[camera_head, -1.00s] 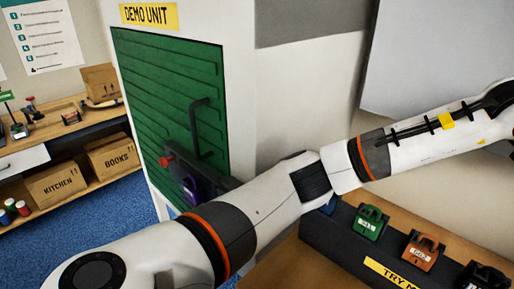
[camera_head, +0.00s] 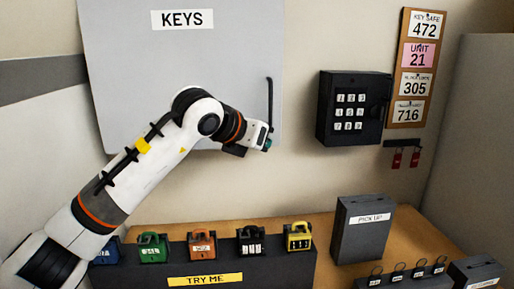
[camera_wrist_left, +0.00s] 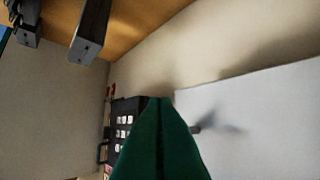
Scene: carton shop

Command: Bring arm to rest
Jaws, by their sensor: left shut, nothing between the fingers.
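My left arm comes in from the left in the head view and reaches up across the white KEYS panel (camera_head: 130,60). My left gripper (camera_head: 268,144) is at the panel's lower right, near the lower end of the panel's dark vertical handle (camera_head: 270,95). I cannot tell whether it touches the handle. In the left wrist view the green fingers (camera_wrist_left: 160,140) are closed together with nothing seen between them. My right gripper is in neither view.
A black keypad box (camera_head: 352,108) is on the wall right of the panel, beside a board of number notes (camera_head: 410,68). Red tags (camera_head: 405,159) hang below. A TRY ME stand (camera_head: 290,270) with several coloured padlocks and a grey PICK UP box (camera_head: 362,230) are on the wooden counter.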

